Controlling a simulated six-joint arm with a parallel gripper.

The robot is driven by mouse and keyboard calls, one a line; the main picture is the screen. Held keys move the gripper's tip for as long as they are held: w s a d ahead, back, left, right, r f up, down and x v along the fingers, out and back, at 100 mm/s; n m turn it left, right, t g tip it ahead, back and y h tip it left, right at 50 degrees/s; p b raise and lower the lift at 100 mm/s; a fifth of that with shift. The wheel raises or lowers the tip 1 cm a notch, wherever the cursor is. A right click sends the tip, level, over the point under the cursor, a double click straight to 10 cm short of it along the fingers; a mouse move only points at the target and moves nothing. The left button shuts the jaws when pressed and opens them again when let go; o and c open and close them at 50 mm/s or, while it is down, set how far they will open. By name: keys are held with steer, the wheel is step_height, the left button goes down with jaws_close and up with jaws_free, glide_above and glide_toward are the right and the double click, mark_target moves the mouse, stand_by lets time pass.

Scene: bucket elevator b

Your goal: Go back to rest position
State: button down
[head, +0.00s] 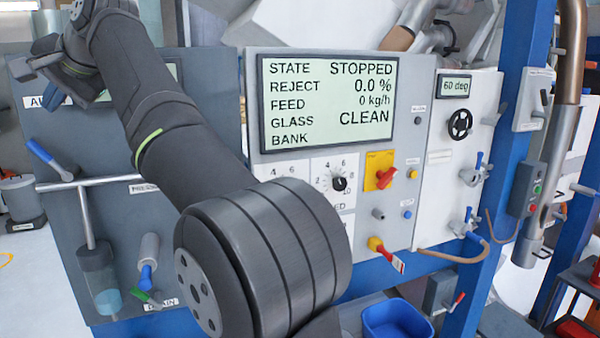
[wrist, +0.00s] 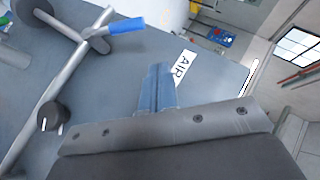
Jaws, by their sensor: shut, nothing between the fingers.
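My gripper (wrist: 157,72) shows in the wrist view with its fingers together and nothing between them. It is over the grey panel, beside the white AIR label (wrist: 184,66). In the head view my arm crosses from the lower middle to the upper left, with its wrist end in front of the top of the left grey panel (head: 205,160).
The control panel display (head: 330,105) reads STOPPED and CLEAN. A blue bin (head: 395,320) stands at the bottom, and a blue post (head: 505,150) rises at the right.

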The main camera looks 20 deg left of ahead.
steer(key=shift+s+a+f, duration=0.4)
steer(key=shift+a+f, duration=0.15)
steer(key=shift+f, duration=0.2)
steer(key=shift+s+a+f, duration=0.45)
steer(key=shift+a+f, duration=0.15)
steer(key=shift+f, duration=0.1)
steer(key=shift+s+a+f, duration=0.4)
steer(key=shift+a+f, duration=0.15)
steer(key=shift+f, duration=0.2)
